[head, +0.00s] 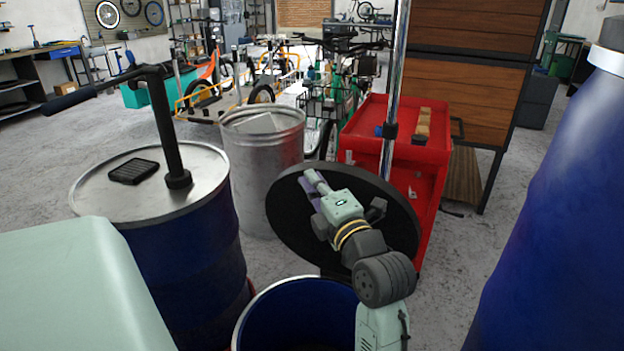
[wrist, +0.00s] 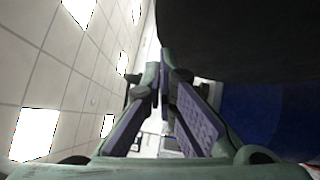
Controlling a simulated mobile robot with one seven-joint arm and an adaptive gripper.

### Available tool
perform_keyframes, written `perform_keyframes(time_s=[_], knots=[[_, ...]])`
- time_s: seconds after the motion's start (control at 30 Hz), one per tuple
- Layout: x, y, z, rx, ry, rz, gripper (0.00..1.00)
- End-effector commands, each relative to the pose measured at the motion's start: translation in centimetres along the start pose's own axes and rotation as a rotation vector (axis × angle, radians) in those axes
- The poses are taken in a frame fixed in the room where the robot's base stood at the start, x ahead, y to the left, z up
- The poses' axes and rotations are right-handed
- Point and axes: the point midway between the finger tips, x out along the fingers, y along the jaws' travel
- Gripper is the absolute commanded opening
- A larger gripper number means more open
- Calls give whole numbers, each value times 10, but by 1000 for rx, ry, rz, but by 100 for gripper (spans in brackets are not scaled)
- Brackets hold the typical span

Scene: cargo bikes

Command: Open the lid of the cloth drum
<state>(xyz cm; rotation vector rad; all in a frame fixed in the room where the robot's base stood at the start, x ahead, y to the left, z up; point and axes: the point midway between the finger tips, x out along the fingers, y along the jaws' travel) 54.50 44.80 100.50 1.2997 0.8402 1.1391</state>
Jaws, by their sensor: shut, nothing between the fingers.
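The lid (head: 285,222) is a black disc standing steeply tilted up at the back of an open blue drum (head: 262,318) at the bottom middle of the head view. The drum's blue inside shows, and my arm covers part of its rim. My gripper (head: 309,186) is in front of the lid's face, near its upper left part; whether it touches the lid I cannot tell. In the wrist view my gripper (wrist: 165,82) has its purple-padded fingers together at the tips, with nothing between them. The dark lid (wrist: 250,35) fills the upper right there, with the blue drum (wrist: 265,120) below it.
Another blue drum (head: 185,265) with a metal top and black pump stands left. A grey metal bin (head: 262,150) is behind the lid. A red cabinet (head: 400,165) and chrome pole (head: 396,70) stand behind right. A large blue drum (head: 560,220) fills the right edge.

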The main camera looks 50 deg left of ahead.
Motion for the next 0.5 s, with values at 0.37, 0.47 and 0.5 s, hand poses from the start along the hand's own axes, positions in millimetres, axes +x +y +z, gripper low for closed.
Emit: perform_keyframes(time_s=[0.37,0.47,0.5], knots=[[5,-1,5,-1,-1,1,0],[18,-2,17,-2,-1,1,0],[24,-1,24,-1,-1,0,0]])
